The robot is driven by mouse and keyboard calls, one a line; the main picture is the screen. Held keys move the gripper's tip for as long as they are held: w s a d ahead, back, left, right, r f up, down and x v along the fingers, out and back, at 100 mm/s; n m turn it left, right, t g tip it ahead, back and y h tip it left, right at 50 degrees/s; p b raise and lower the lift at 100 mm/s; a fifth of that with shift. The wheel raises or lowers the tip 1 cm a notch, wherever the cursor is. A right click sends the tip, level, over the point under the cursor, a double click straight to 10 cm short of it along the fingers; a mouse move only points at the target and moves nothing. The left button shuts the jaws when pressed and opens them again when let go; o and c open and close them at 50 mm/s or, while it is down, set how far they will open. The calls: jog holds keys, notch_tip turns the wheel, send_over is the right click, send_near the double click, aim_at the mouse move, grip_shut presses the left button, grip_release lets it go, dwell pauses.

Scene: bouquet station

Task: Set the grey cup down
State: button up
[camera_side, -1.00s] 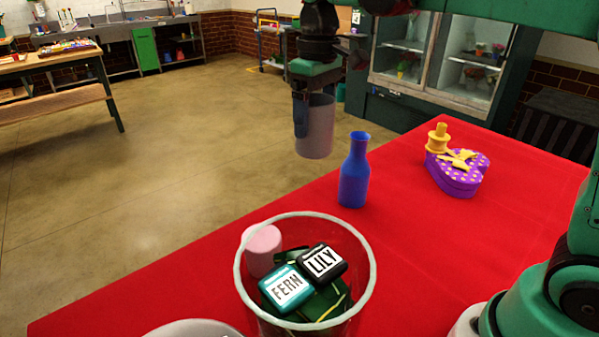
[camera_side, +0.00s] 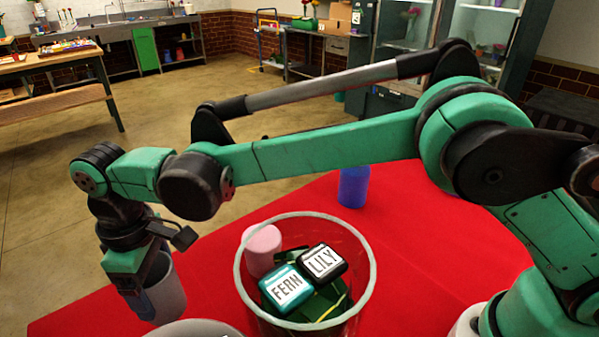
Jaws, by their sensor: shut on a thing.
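The grey cup (camera_side: 168,293) is at the lower left, upright or nearly so, at the left part of the red table. My gripper (camera_side: 143,300) is shut on the cup's left side wall. One finger shows against the outside of the cup. The cup's base is near the table's left edge, and I cannot tell whether it touches the cloth. Part of its lower right is close to a pale round rim (camera_side: 195,329) at the bottom of the picture.
A clear bin (camera_side: 369,270) stands right of the cup, holding a pink cylinder (camera_side: 263,251), a teal FERN box (camera_side: 287,289) and a black LILY box (camera_side: 322,262). A blue bottle (camera_side: 353,188) stands behind, its top hidden by my arm. The red table (camera_side: 430,275) is clear right of the bin.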

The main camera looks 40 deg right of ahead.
aim_at(163, 296)
jog(key=shift+f, duration=1.7)
jog(key=shift+f, duration=0.1)
jog(key=o, duration=1.2)
jog(key=shift+o, duration=0.2)
notch_tip(163, 296, up, 12)
jog(key=w+d+r+m+t, duration=0.2)
jog(key=d+r+m, duration=0.15)
jog(key=d, duration=0.55)
jog(key=s+d+f+m+t, duration=0.2)
jog(key=s+d, duration=0.3)
jog(key=d, duration=0.5)
jog(key=s+d+f+m+t, duration=0.3)
jog(key=s+d+m, duration=0.2)
jog(key=d, duration=0.5)
jog(key=shift+d+f, duration=0.25)
jog(key=shift+d, duration=0.05)
jog(key=shift+s, duration=0.1)
